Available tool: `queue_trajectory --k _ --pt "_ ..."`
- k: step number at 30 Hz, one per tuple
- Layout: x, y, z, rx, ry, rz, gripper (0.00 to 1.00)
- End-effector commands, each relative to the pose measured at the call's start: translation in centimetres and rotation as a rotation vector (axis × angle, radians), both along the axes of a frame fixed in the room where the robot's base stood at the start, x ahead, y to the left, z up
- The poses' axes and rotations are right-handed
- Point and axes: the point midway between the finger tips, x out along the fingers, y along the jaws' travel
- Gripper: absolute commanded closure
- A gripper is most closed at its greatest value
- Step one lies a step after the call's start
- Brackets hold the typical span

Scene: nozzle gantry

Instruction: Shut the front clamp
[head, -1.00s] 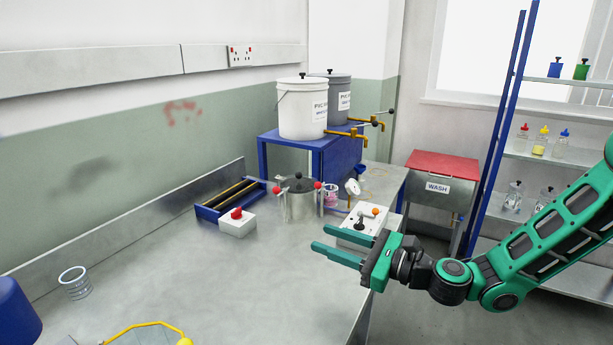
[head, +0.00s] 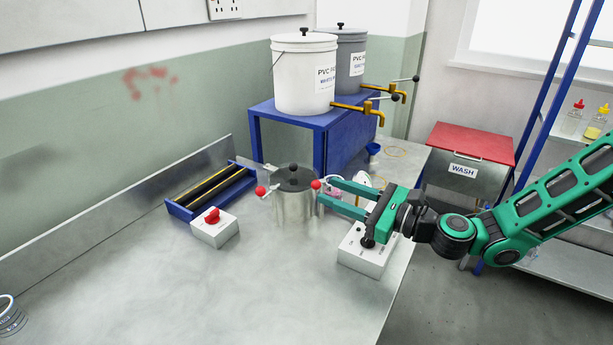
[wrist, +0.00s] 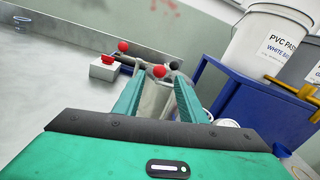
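A metal pot (head: 294,208) with a lid and black knob stands on the bench. Two clamp handles end in red balls, one at the pot's left (head: 260,190) and one at its right (head: 316,184). I cannot tell from the labels which is the front clamp. My gripper (head: 320,192) is open, its fingers pointing at the pot's right side, with the tips close to the right ball. In the wrist view the nearer red ball (wrist: 159,71) shows between the fingertips, and the farther ball (wrist: 123,46) lies beyond. Contact with the ball cannot be told.
A white box with a red knob (head: 214,228) and a blue frame with rollers (head: 208,190) stand left of the pot. A white control box (head: 365,258) sits under my gripper. Paste buckets (head: 303,80) with yellow taps stand on a blue stand (head: 290,127) behind. The front bench is clear.

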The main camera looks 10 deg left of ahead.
Motion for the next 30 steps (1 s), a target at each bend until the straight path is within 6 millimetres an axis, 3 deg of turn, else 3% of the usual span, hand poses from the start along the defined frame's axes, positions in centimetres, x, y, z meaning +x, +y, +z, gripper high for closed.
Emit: queue_trajectory --k 15,21,30 --pt "3.2 7.3 0.0 0.001 -0.002 -0.005 0.62" --pt "3.7 8.4 0.0 0.001 0.0 -0.007 0.62" --pt "3.8 8.5 0.0 0.0 0.0 -0.007 0.62"
